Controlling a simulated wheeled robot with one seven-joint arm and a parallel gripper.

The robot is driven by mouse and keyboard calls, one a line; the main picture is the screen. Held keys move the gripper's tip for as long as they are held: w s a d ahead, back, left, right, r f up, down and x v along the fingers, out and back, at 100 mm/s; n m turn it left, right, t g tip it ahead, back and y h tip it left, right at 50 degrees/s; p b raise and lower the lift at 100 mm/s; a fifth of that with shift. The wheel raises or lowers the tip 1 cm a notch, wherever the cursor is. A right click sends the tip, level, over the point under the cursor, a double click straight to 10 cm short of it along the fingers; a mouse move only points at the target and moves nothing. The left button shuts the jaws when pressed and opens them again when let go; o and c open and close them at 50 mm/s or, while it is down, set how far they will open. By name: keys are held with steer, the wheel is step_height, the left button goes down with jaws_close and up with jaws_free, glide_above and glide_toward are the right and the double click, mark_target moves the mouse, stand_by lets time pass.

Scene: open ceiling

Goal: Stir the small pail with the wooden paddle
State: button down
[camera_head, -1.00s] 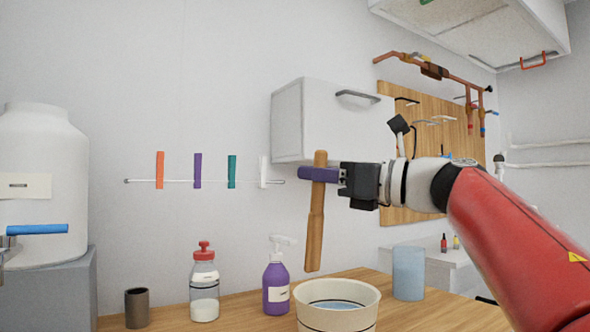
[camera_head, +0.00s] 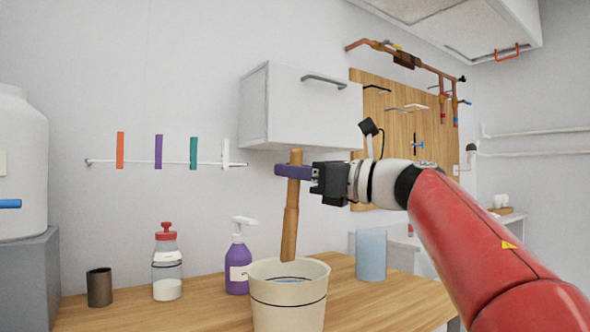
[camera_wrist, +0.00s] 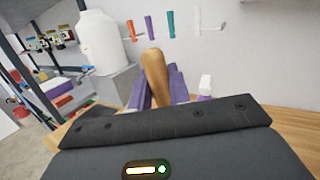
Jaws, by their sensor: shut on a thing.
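The wooden paddle (camera_head: 290,222) is upright with a slight tilt, its lower end at the mouth of the small pail. My gripper (camera_head: 290,172) has purple fingers and is shut on the paddle's upper part. The paddle's top also shows between the fingers in the wrist view (camera_wrist: 155,72). The cream pail (camera_head: 288,308) with a dark band stands on the wooden table and holds bluish liquid. I cannot tell whether the paddle's tip touches the liquid. The pail is not seen in the wrist view.
On the table (camera_head: 400,306), a purple spray bottle (camera_head: 237,268) stands close left of the pail and a bluish cylinder (camera_head: 371,255) to its right. A red-capped bottle (camera_head: 167,270) and dark cup (camera_head: 99,288) stand further left. A white cabinet (camera_head: 300,112) hangs behind my gripper.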

mark_target(289, 236)
steer(key=shift+f+b, duration=5.15)
steer(key=shift+f, duration=0.5)
